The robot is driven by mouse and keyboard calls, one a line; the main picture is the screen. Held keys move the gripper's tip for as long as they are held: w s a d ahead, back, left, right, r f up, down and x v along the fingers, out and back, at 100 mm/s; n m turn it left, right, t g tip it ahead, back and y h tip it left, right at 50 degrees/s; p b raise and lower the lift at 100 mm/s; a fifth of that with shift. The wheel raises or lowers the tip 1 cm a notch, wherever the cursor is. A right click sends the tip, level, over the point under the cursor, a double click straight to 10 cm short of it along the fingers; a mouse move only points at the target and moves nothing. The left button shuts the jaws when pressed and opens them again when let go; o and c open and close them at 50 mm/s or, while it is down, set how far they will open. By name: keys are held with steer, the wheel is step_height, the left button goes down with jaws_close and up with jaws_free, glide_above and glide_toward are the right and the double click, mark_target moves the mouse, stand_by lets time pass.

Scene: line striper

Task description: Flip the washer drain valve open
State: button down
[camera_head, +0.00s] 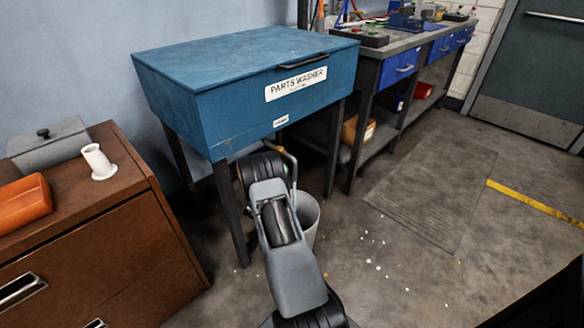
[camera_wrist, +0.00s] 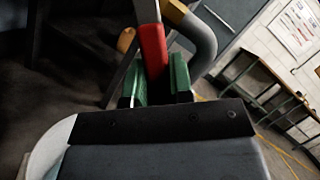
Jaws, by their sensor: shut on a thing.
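The blue parts washer (camera_head: 240,85) stands on dark legs with its lid down. Its grey drain pipe (camera_head: 292,165) comes down from beneath it, above a light bucket (camera_head: 309,215). In the wrist view, the curved pipe (camera_wrist: 205,40) shows beside a brass-coloured fitting (camera_wrist: 176,12). In the head view my own arm hides the gripper and lever.
A brown cabinet (camera_head: 85,245) stands at left, bearing a white flanged piece (camera_head: 98,160), a grey box and an orange thing. A workbench (camera_head: 395,55) with blue drawers stands right of the washer. Floor around the grey mat (camera_head: 435,190) is open, with white spots nearby.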

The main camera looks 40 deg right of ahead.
steer(key=shift+r, duration=0.1)
stand_by(0.4)
steer(key=c, duration=1)
jaws_free()
steer(key=shift+s+a, duration=0.1)
steer(key=shift+a, duration=0.05)
steer(key=p+v, duration=0.2)
steer(key=v, duration=1.1)
steer(key=shift+a+p, duration=0.25)
steer(key=shift+p, duration=0.15)
steer(key=shift+s, duration=0.15)
